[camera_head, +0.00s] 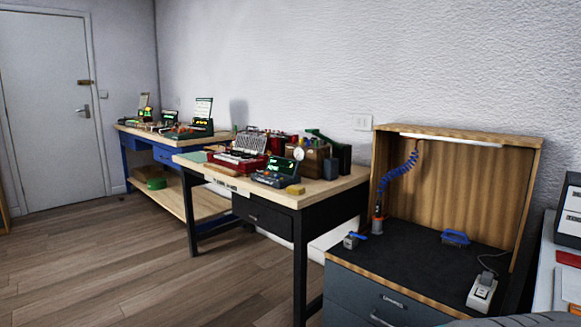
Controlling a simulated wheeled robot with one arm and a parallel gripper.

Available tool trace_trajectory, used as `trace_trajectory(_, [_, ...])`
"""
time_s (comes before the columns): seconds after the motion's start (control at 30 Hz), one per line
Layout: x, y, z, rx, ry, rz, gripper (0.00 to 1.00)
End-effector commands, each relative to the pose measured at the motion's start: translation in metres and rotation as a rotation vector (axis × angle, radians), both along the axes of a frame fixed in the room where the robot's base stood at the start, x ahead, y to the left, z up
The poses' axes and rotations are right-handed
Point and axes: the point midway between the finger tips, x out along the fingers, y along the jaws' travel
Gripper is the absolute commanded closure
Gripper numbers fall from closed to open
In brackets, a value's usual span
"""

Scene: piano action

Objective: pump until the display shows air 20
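I cannot make out a pump for certain. A dark device with a lit green display (282,165) stands on the near wooden-topped table; its text is too small to read. Another device with lit yellow-green characters (196,128) stands on the farther blue bench, also unreadable. In the open wooden booth, a blue coiled line (400,176) runs down to an upright orange-and-grey tool (377,220).
The booth's dark top (415,258) also holds a blue object (455,238) and a pale corded device (482,292). A red machine (238,158), wooden box (309,158) and yellow block (295,190) crowd the near table. The wooden floor (150,265) at left is clear.

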Motion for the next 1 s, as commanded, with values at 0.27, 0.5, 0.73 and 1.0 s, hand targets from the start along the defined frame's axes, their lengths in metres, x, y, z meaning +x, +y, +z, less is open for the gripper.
trace_trajectory(0.27, [0.0000, 0.0000, 0.0005, 0.000, 0.000, 0.000, 0.60])
trace_trajectory(0.5, [0.0000, 0.0000, 0.0004, 0.000, 0.000, 0.000, 0.87])
trace_trajectory(0.73, [0.0000, 0.0000, 0.0004, 0.000, 0.000, 0.000, 1.00])
trace_trajectory(1.0, [0.0000, 0.0000, 0.0004, 0.000, 0.000, 0.000, 1.00])
